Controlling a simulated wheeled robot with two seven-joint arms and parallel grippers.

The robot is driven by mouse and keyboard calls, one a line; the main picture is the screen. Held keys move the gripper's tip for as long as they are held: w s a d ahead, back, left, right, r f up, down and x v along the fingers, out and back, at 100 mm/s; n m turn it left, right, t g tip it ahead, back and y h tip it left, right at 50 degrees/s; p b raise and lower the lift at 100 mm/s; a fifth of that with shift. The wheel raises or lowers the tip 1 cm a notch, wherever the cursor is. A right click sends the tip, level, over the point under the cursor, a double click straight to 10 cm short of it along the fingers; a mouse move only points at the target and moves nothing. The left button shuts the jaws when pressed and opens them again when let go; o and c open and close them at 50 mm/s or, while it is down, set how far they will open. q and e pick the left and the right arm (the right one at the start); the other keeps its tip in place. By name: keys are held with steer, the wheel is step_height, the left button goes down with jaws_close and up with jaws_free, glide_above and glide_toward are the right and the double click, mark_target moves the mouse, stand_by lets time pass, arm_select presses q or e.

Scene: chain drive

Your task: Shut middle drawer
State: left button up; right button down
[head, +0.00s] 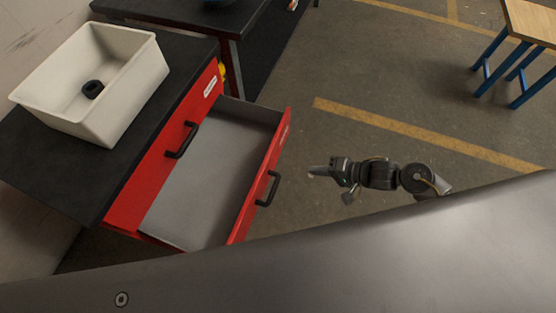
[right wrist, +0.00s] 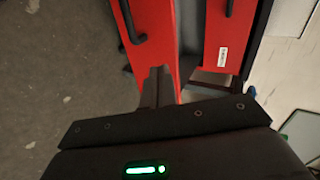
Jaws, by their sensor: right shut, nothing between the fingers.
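The open drawer (head: 215,170) is pulled far out to the right from a red cabinet under a black worktop. It looks empty, with a grey inside and a red front (head: 258,186). It sits below an upper red drawer front (head: 160,168) that is closed. A black bar handle (head: 268,190) is on the open drawer's front. My right gripper (head: 313,172) is shut and empty, to the right of that front and apart from the handle. In the right wrist view the shut fingers (right wrist: 157,88) show before a red front (right wrist: 152,35) with a handle (right wrist: 129,20); contact cannot be told. My left gripper is not in view.
A white bin (head: 115,75) holding a dark ring-shaped part (head: 93,89) stands on the worktop (head: 55,165). A second dark bench (head: 185,12) is behind. A wooden table (head: 530,20) with blue legs is far right. The floor right of the drawer is clear.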

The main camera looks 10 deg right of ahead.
glide_toward(267, 163)
step_height(267, 163, down, 3)
steer(key=shift+m, duration=0.4)
steer(key=w+a, duration=0.1)
steer(key=a, duration=0.1)
steer(key=w+a, duration=0.1)
steer(key=shift+w+a+f, duration=0.2)
steer(key=shift+w+f, duration=0.05)
steer(key=shift+w, duration=0.1)
steer(key=shift+w+a, duration=0.3)
steer(key=shift+a, duration=0.15)
